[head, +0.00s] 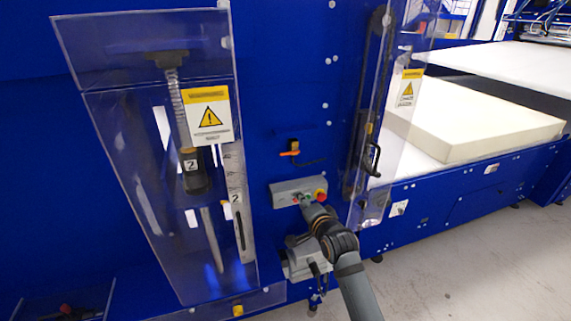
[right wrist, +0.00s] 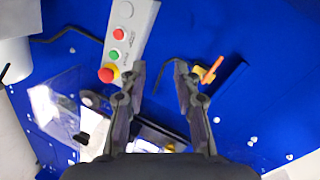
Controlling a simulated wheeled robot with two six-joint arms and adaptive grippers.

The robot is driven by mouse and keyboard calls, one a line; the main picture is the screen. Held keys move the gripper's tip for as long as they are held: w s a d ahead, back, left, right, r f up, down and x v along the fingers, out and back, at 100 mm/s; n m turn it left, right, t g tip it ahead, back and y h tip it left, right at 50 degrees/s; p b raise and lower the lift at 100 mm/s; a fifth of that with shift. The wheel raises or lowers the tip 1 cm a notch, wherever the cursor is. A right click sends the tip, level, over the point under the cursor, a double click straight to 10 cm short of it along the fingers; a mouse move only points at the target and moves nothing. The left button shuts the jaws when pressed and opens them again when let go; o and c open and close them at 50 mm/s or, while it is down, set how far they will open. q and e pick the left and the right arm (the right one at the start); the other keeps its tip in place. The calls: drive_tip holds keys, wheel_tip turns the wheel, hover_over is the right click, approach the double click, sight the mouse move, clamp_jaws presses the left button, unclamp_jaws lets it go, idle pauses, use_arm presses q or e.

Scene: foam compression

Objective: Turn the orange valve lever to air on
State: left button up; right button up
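The orange valve lever (head: 288,154) sits on the blue machine panel above the grey button box, lying roughly level in the head view. In the right wrist view the orange lever (right wrist: 212,70) shows tilted, just right of the right-hand finger, beside a yellow part. My right gripper (head: 307,199) is in front of the button box in the head view, below the lever. In the right wrist view my right gripper (right wrist: 159,66) is open with nothing between its fingertips; the lever is apart from them. My left gripper is not in view.
The grey button box (head: 286,192) carries red and green buttons and a red-yellow stop knob (right wrist: 108,73). Clear guards (head: 100,140) stand left and right. A white foam block (head: 480,125) lies at the right.

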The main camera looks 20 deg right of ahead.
sight(286, 153)
drive_tip(key=w+r+m+t, duration=0.35)
drive_tip(key=w+r, duration=0.25)
drive_tip(key=r, duration=0.2)
drive_tip(key=shift+m, duration=0.45)
drive_tip(key=w+p, duration=0.1)
drive_tip(key=w, duration=0.1)
drive_tip(key=w+p, duration=0.1)
drive_tip(key=w, duration=0.2)
drive_tip(key=w+p, duration=0.1)
drive_tip(key=w, duration=0.2)
drive_tip(key=shift+w+a+r, duration=0.1)
drive_tip(key=shift+w+a, duration=0.15)
drive_tip(key=shift+a, duration=0.15)
drive_tip(key=shift+w, duration=0.6)
clamp_jaws()
